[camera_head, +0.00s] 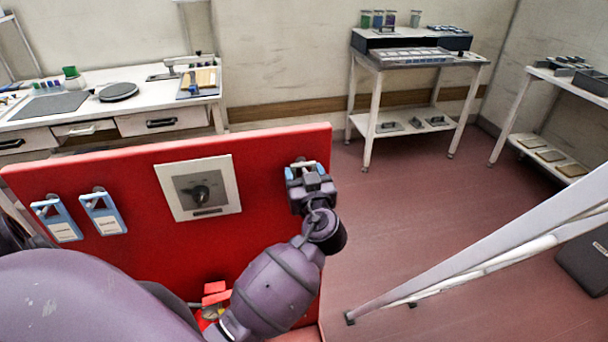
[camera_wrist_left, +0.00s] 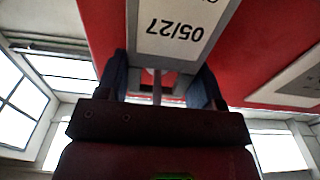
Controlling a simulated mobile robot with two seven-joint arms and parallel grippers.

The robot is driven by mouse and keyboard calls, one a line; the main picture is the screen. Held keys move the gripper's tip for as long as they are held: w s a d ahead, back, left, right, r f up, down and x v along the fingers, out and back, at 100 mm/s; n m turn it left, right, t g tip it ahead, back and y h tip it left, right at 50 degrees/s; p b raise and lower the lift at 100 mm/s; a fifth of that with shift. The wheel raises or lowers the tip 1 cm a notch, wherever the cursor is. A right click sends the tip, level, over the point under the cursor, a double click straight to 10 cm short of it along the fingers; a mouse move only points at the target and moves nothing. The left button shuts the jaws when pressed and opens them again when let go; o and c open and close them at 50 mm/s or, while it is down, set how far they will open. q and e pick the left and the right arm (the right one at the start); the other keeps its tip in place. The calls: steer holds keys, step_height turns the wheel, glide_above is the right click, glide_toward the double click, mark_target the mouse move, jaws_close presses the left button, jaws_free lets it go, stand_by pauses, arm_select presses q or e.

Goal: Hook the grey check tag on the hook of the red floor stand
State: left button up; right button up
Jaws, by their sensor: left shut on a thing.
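The red floor stand (camera_head: 255,240) stands upright in front of me. My left gripper (camera_head: 304,174) is at the upper right of its face. In the left wrist view, my left gripper (camera_wrist_left: 160,88) is shut on the grey check tag (camera_wrist_left: 178,28), which has a grey border and a white label reading "05/27", upside down in that view. The tag lies in front of the red face. In the head view the gripper mostly hides the tag and the hook there. I cannot tell whether the tag is on the hook. My right gripper is not in view.
Two blue tags (camera_head: 103,212) (camera_head: 57,220) hang at the left of the red stand. A white plate with a dark rotary knob (camera_head: 198,190) is between them and my gripper. A workbench (camera_head: 115,122) and a trolley (camera_head: 412,62) stand behind.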

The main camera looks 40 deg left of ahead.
arm_select(q)
steer(key=o, duration=1.1)
steer(key=b+v, duration=0.2)
steer(key=v, duration=0.8)
steer(key=shift+s+d, duration=0.3)
